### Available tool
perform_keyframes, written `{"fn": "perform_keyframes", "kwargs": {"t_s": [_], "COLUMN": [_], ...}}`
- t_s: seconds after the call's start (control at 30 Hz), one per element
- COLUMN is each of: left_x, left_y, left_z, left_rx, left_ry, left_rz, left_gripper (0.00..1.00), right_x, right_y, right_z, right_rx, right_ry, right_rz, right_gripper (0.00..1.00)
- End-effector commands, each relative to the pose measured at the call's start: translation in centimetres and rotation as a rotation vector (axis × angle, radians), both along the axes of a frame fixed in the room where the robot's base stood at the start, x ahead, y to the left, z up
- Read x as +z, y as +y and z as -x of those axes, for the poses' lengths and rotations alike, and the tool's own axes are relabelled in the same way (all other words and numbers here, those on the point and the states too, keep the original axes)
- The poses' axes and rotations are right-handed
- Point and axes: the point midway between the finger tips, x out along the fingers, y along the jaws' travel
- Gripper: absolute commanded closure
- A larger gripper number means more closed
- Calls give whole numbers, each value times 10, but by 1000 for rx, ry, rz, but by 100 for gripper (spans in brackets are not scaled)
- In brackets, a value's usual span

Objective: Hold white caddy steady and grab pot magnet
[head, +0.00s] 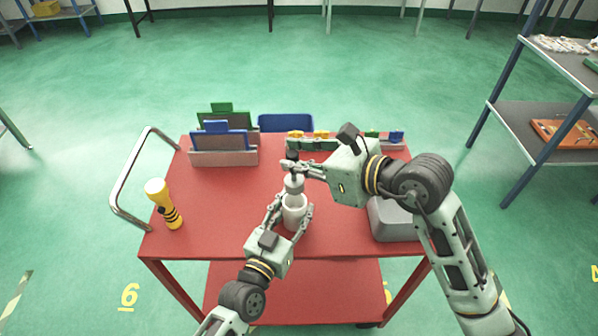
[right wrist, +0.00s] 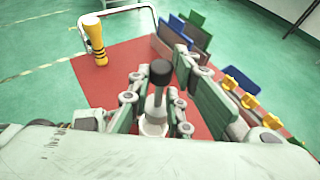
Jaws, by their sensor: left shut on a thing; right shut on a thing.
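The white caddy (head: 294,216) stands upright on the red cart top near its middle. My left gripper (head: 291,211) is shut on it, one finger on each side. The pot magnet (head: 293,185) is upright, with a grey body, a thin stem and a black knob. My right gripper (head: 291,167) is shut on its stem just below the knob. In the right wrist view the black knob (right wrist: 161,72) sticks up between the fingers (right wrist: 158,103), and the caddy's pale rim (right wrist: 153,127) shows below. I cannot tell whether the magnet's lower end is inside the caddy or just above it.
On the red cart (head: 210,233), a yellow-and-black object (head: 164,204) stands at left. A grey rack with upright plates (head: 224,157) is at back left. A blue bin (head: 285,123) and a row of coloured parts (head: 320,143) are behind. A grey box (head: 390,222) is at right.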

Motion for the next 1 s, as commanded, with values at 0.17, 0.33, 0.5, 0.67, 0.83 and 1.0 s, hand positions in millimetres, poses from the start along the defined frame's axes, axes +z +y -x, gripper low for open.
{"fn": "perform_keyframes", "kwargs": {"t_s": [0.17, 0.33, 0.5, 0.67, 0.83, 1.0], "left_x": [-1, -1, -1, 0, 0, -2], "left_y": [0, 0, 0, 0, 1, 9], "left_z": [0, 0, 0, 0, 1, 17], "left_rx": [0, 0, 0, 0, 0, 1], "left_ry": [3, 3, 2, 1, 0, 2], "left_rz": [-1, -1, -1, 0, -1, -2], "left_gripper": [87, 52, 37, 36, 36, 36], "right_x": [3, 3, 2, 2, 3, 3], "right_y": [0, 0, 0, 0, 0, 0], "right_z": [0, 0, 0, 0, 0, 0], "right_rx": [0, 0, 0, 0, 0, 0], "right_ry": [-2, -3, -3, -3, -3, -3], "right_rz": [-1, -2, -2, -2, -2, -2], "right_gripper": [100, 100, 100, 100, 100, 100]}}
